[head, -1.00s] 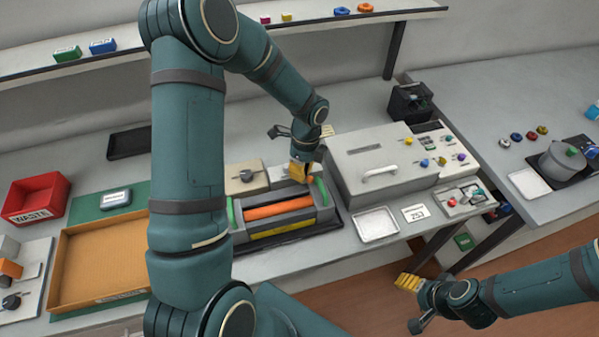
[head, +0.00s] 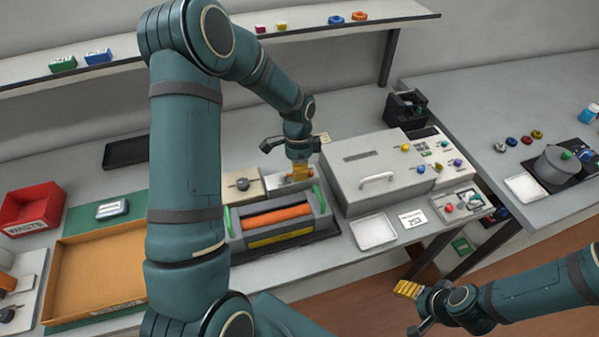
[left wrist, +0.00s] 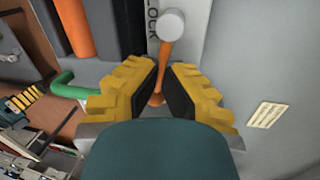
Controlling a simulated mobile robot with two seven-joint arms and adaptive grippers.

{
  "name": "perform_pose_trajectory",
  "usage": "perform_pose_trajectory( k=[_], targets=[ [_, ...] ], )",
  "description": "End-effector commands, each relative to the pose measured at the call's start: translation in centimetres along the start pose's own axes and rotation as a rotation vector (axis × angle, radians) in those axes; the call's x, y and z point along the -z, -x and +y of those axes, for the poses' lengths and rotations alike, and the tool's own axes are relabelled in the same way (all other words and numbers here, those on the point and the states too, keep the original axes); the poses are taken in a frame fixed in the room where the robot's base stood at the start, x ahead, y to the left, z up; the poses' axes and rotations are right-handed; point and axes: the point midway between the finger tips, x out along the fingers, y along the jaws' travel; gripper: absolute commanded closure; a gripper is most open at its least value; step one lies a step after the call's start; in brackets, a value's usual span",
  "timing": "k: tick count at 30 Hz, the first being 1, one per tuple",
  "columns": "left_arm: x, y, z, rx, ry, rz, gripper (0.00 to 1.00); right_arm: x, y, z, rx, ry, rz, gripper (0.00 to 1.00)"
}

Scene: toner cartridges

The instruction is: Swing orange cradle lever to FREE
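The orange lever (left wrist: 164,62) with its pale round knob (left wrist: 171,25) shows in the left wrist view, beside a white strip lettered LOCK (left wrist: 153,22). My left gripper (left wrist: 162,66) is open, its yellow fingers on either side of the lever's stem, with gaps to it. In the head view, my left gripper (head: 299,172) points down just behind the grey cradle (head: 236,238), which holds an orange cylinder (head: 275,216); the fingers hide most of the lever there. No FREE mark is readable. My right gripper (head: 407,289) hangs low in front of the table, empty; its opening is unclear.
A beige block with a dark knob (head: 242,185) stands left of the lever plate. A grey machine with a handle (head: 377,180) stands close on the right. A silver tray (head: 374,231) lies in front. An orange-brown tray (head: 98,268) and red WASTE bin (head: 33,209) are at left.

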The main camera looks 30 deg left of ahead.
Motion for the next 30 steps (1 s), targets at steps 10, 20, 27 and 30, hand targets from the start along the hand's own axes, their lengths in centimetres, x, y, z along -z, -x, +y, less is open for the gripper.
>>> perform_pose_trajectory(
  k=[10,20,27,30],
  targets=[
    [-0.1,-0.3,0.1,-0.005,0.014,-0.001,1.0,0.0,0.0,0.0,0.0,0.0,0.0,0.34],
    [-0.1,-0.2,0.0,-0.004,0.013,0.0,0.63,0.0,0.0,0.0,0.0,0.0,0.0,0.34],
    [-0.1,0.1,0.0,-0.001,0.012,0.001,0.63,0.0,0.0,0.0,0.0,0.0,0.0,0.34],
    [0.0,0.9,-0.1,0.0,0.012,0.002,0.63,0.0,0.0,0.0,0.0,0.0,0.0,0.34]
  ],
)
